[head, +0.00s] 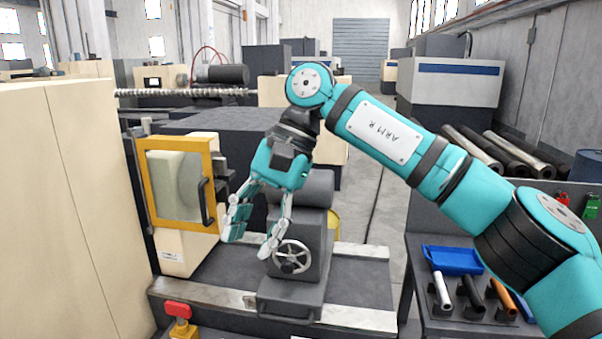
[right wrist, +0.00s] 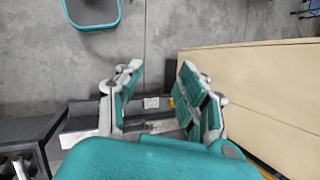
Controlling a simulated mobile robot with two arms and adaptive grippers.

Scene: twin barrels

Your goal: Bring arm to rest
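My right arm, teal and marked ARM R, reaches in from the right in the head view and bends down at the wrist. My right gripper (head: 252,238) hangs in front of the grey lathe tailstock (head: 313,240) with its handwheel (head: 292,256). Its two fingers are apart with nothing between them; I cannot tell whether they touch the machine. The right wrist view also shows the open fingers (right wrist: 160,98), with floor and machine edge beyond them. My left gripper is not in view.
A yellow-framed door (head: 180,183) stands left of the gripper, beside a tall cream cabinet (head: 60,190). A dark bench (head: 425,285) at right holds a blue tray (head: 452,260) and several short cylinders. Long dark tubes (head: 500,147) lie behind. A red-topped item (head: 178,310) is at front left.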

